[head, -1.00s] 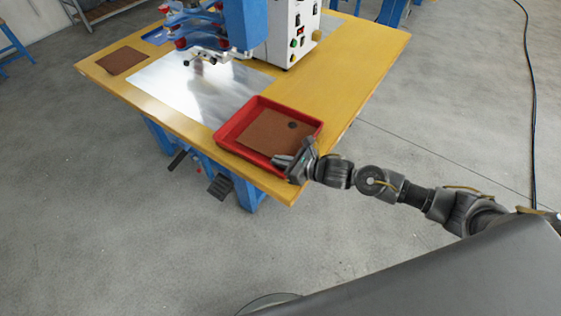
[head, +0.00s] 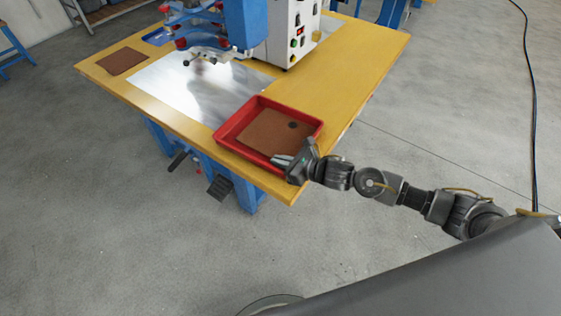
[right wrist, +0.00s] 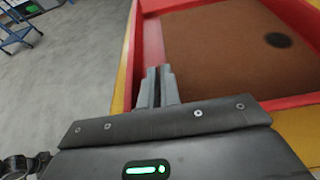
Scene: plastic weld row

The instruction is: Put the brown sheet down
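A brown sheet (head: 272,135) with a dark round spot lies in the red tray (head: 225,134) at the table's near corner. It also shows in the right wrist view (right wrist: 225,55). My right gripper (head: 282,159) is at the tray's near side, by the sheet's near edge. In the right wrist view its fingers (right wrist: 159,80) are slightly parted, with a narrow dark gap and no sheet seen between them. The sheet's edge lies just right of the fingertips. My left gripper is not in view.
The yellow table (head: 352,75) carries a bright metal plate (head: 165,85), a second brown sheet (head: 123,61) at the far left and a blue and white machine (head: 290,30). A cable (head: 532,110) runs down the right side. The table's right part is clear.

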